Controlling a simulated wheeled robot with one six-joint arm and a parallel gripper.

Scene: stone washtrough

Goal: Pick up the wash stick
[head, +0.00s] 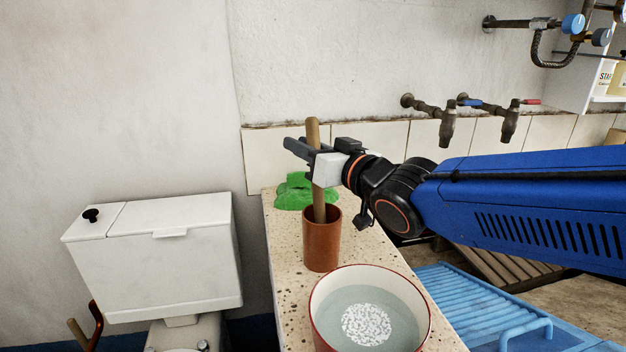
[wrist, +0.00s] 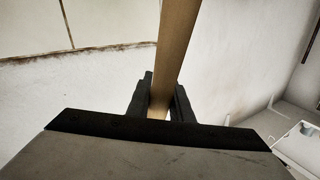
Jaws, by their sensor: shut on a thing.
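The wash stick (head: 313,132) is a light brown wooden rod. It stands nearly upright, with its lower end inside a reddish-brown cylindrical pot (head: 322,245) on the speckled stone ledge. My gripper (head: 305,157) comes in from the right and is shut on the stick above the pot's rim. In the wrist view the stick (wrist: 177,50) passes between the two dark fingers (wrist: 159,100). The stick's bottom end is hidden in the pot.
A green cloth (head: 292,192) lies behind the pot. A basin of water (head: 420,310) with white suds stands in front. A blue washboard-like rack (head: 478,300) is at the right. Taps (head: 447,130) stick out from the wall behind my arm. A white cistern (head: 155,255) is at left.

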